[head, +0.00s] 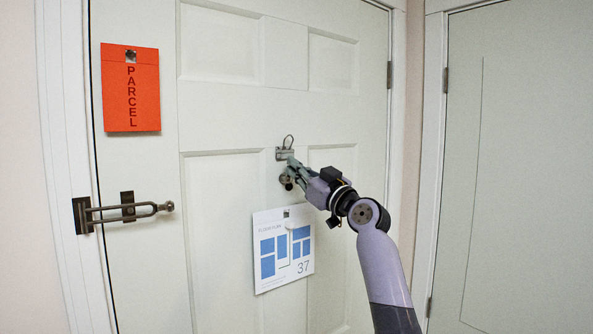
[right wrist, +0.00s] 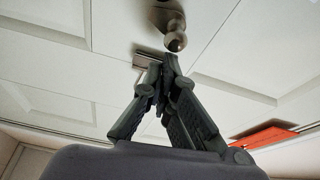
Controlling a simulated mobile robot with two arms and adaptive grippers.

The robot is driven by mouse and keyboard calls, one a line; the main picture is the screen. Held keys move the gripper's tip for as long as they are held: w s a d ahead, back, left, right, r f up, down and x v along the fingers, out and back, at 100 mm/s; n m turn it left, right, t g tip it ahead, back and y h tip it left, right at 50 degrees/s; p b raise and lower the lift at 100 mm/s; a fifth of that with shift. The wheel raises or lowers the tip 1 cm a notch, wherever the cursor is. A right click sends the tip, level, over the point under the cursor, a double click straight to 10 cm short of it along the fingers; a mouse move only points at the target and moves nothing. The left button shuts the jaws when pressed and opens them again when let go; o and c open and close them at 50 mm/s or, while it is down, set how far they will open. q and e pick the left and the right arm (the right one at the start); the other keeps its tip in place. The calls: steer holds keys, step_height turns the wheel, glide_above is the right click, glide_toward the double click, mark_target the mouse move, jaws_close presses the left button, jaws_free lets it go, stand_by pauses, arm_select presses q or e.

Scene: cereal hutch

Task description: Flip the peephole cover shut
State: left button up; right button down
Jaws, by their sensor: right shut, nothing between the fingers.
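On the white door (head: 230,125), a small metal plate (head: 279,154) has a thin wire loop (head: 288,141) standing up above it. Just below is a round metal fitting (head: 285,184). In the right wrist view the fitting (right wrist: 174,38) shows a ball-shaped end, and the plate (right wrist: 143,60) lies just behind the fingertips. I cannot tell for certain which part is the peephole cover. My right gripper (head: 290,160) is shut and empty, its tips at the plate; fingers (right wrist: 162,68) hide part of it. Contact is unclear. My left gripper is out of view.
An orange PARCEL card (head: 130,90) hangs at upper left. A floor plan sheet (head: 284,250) hangs below my right gripper. A metal swing-bar latch (head: 125,210) sticks out at the left door edge. Another pale door (head: 520,150) stands at right.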

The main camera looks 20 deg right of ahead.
steer(key=shift+a+f+n+y+b, duration=0.15)
steer(key=shift+n+y+b, duration=0.15)
steer(key=shift+n+b, duration=0.25)
